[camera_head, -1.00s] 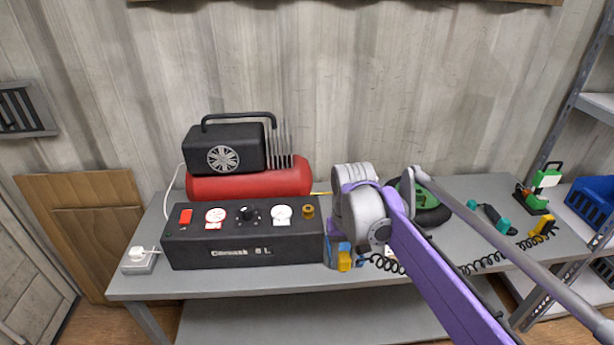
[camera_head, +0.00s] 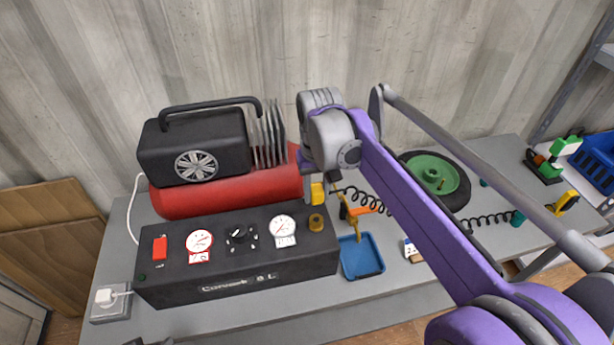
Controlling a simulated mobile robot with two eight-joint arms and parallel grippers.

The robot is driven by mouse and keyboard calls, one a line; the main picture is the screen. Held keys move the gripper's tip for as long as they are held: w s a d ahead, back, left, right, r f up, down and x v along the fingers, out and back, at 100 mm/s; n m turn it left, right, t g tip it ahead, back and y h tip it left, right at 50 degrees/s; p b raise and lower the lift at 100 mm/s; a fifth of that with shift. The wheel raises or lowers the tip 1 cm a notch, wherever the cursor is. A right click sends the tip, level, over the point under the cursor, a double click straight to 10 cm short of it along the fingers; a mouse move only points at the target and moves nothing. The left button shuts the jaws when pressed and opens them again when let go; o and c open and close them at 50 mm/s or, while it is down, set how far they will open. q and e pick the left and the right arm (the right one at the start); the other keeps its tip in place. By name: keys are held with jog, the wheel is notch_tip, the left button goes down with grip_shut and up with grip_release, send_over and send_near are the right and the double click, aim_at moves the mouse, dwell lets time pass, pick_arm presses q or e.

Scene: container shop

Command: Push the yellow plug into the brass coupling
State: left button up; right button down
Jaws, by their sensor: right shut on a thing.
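The yellow plug (camera_head: 317,193) is at the fingers of my right gripper (camera_head: 326,184), which is shut on it. A black coiled hose (camera_head: 355,193) trails off to the right beside it. The brass coupling (camera_head: 317,222) is a round fitting on the top right of the black control box (camera_head: 240,257). In the picture the plug shows just above the coupling, with a small gap between them. The gripper's own body hides part of its fingers.
A red tank (camera_head: 225,193) with a black motor (camera_head: 195,146) stands behind the box. A blue tray (camera_head: 361,256) lies right of the box, with an orange tool (camera_head: 362,209) near it. A green-hubbed wheel (camera_head: 432,176) lies further right. A white socket block (camera_head: 110,303) is at left.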

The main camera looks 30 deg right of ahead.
aim_at(316, 220)
pick_arm(q)
jog(key=shift+s, duration=0.3)
pick_arm(e)
jog(key=shift+s, duration=0.3)
jog(key=shift+w+f, duration=0.1)
jog(key=shift+f, duration=0.35)
jog(key=shift+f+b, duration=1.55)
jog(key=shift+f, duration=0.9)
pick_arm(q)
jog(key=f, duration=0.1)
jog(key=s+f, duration=0.1)
jog(key=f, duration=0.2)
jog(key=shift+s+f, duration=0.25)
jog(key=shift+w+r, duration=0.1)
jog(key=shift+r, duration=0.15)
jog(key=shift+f, duration=0.45)
pick_arm(e)
jog(key=shift+f, duration=0.55)
jog(key=shift+c, duration=2.2)
grip_release()
